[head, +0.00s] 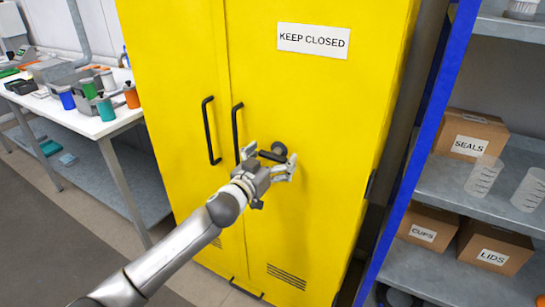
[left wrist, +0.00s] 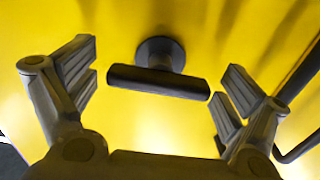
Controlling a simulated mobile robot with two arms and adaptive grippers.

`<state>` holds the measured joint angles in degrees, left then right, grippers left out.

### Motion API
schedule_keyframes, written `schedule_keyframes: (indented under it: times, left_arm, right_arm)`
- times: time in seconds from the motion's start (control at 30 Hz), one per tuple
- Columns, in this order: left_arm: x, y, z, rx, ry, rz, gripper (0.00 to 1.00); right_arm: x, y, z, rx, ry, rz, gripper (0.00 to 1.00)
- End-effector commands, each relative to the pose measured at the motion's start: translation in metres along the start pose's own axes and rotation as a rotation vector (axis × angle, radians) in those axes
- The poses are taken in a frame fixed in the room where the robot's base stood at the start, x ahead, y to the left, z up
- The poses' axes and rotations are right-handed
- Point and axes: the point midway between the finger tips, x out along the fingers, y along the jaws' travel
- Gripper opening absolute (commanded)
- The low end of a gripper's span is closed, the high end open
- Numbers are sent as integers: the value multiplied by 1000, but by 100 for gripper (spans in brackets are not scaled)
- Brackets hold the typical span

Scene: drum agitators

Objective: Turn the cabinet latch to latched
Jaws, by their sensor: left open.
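The yellow cabinet (head: 325,85) stands closed in the head view. Its black latch (head: 272,156) is a short bar on a round hub on the right door. The bar lies roughly crosswise, slightly tilted down to the right. In the left wrist view the latch bar (left wrist: 158,82) and its round hub (left wrist: 160,50) show clearly. My left gripper (head: 269,161) is open at the latch, its fingers (left wrist: 157,78) spread past the two ends of the bar. The fingers look apart from the bar. My right gripper is not in view.
Two black door handles, left (head: 210,130) and right (head: 236,132), stick out left of the latch. A blue-framed shelf (head: 420,145) with boxes stands close on the right. A white table (head: 92,125) with cups stands at left.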

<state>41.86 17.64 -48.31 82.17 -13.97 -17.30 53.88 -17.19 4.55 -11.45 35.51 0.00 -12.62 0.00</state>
Motion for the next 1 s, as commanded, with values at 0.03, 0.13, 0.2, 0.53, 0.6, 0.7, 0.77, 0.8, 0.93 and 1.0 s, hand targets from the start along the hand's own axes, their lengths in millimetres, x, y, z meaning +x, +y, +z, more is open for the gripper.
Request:
schedule_keyframes:
  times: [0.03, 0.13, 0.2, 0.53, 0.6, 0.7, 0.77, 0.8, 0.93, 1.0]
  left_arm:
    - [0, 0, 0, 0, 0, 0, 96]
    - [0, 0, 0, 0, 0, 0, 96]
    - [0, 0, 0, 0, 0, 0, 91]
    - [0, 0, 0, 0, -1, 0, 51]
    - [0, 0, 0, 1, -1, 0, 51]
    - [0, 0, 0, 9, -1, 0, 51]
    - [0, 0, 0, 20, -1, 0, 51]
    - [0, 0, 0, 31, -1, 0, 51]
    - [0, 0, 0, 87, -2, 0, 51]
    - [0, 0, 0, 131, -3, -1, 51]
  right_arm:
    - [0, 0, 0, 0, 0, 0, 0]
    - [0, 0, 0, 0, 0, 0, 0]
    - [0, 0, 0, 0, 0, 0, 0]
    - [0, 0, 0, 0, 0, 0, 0]
    - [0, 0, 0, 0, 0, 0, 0]
    - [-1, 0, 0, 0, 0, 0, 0]
    - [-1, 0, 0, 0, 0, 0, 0]
    - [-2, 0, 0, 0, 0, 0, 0]
    - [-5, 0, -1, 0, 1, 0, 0]
    - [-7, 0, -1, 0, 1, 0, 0]
